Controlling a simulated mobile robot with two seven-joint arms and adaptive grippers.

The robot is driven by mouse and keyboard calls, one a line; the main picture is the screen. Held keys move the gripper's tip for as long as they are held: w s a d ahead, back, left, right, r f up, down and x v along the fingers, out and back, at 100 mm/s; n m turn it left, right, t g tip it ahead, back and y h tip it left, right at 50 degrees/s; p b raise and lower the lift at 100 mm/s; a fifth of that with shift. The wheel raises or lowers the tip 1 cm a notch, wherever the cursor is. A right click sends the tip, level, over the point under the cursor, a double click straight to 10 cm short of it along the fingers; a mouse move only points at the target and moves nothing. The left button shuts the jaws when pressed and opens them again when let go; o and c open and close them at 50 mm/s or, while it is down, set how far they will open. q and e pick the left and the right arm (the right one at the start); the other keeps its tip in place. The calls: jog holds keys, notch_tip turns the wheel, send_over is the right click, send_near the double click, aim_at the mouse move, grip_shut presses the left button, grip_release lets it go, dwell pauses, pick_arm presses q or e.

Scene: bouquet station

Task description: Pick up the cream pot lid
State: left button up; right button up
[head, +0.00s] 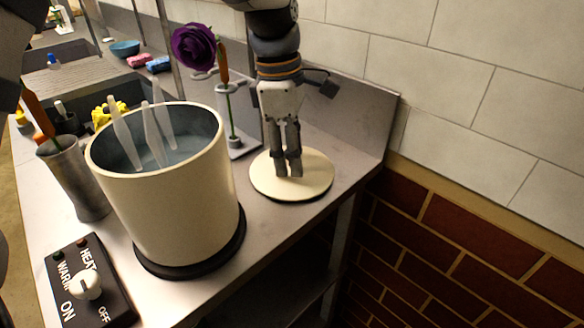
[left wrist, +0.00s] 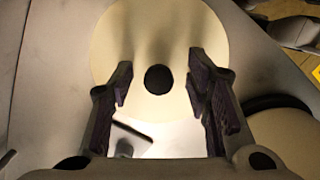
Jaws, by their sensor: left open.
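The cream pot lid (head: 315,182) lies flat on the metal counter, to the right of the cream pot (head: 170,205). My left gripper (head: 289,170) points down over the lid and hides its middle in the head view. In the left wrist view the lid (left wrist: 150,30) shows a round black knob (left wrist: 157,79). The open fingers of my left gripper (left wrist: 161,80) stand on either side of the knob, with a gap on both sides. How far the fingertips are above the lid I cannot tell. My right gripper is not in view.
The pot holds several pale tools and stands on a black base. A switch box (head: 85,285) sits in front of it. A purple flower (head: 193,45) stands behind, close to my left arm. A metal cup (head: 75,180) is at left. The counter ends right of the lid.

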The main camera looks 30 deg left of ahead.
pick_arm(q)
grip_shut()
